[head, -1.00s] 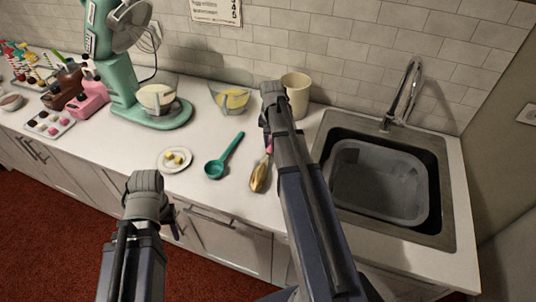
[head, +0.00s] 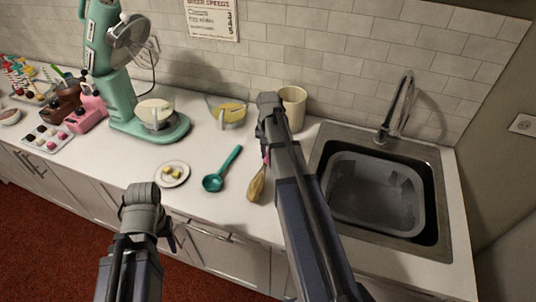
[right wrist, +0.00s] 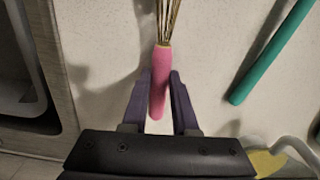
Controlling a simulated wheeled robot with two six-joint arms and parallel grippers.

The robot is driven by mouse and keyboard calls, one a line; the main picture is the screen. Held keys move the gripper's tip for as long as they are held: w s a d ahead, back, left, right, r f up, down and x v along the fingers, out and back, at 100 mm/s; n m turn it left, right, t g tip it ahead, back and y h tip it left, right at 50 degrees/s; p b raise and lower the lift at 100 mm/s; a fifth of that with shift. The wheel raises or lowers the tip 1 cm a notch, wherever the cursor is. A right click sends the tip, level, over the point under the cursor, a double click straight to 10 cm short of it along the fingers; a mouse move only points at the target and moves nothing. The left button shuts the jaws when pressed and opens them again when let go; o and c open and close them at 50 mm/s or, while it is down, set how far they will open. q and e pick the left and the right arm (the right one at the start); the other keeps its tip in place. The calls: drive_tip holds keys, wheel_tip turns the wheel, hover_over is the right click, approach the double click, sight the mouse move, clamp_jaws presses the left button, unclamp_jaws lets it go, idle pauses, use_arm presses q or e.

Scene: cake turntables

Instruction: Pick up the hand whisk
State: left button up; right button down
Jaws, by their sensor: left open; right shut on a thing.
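The hand whisk (head: 257,187) has gold wires and a pink handle, and is at the counter's front part, left of the sink. In the right wrist view its pink handle (right wrist: 160,85) is between the two fingers of my right gripper (right wrist: 160,76), which is shut on it. The wires extend past the top edge there. In the head view my right arm hides that gripper and part of the handle. I cannot tell whether the whisk is clear of the counter. My left gripper (head: 172,238) is open and empty in front of the counter's edge.
A glass bowl (head: 228,112), a beige cup (head: 292,106) and a green mixer (head: 118,95) stand behind. The sink (head: 428,160) is at right.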

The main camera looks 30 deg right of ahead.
wheel_tip(320, 180, up, 9)
drive_tip(key=p, duration=0.7)
drive_tip(key=shift+f+p, duration=0.2)
drive_tip(key=shift+p, duration=0.2)
wheel_tip(320, 180, down, 4)
drive_tip(key=b, duration=0.3)
drive_tip(key=shift+b, duration=0.4)
drive_tip(key=shift+r, duration=0.2)
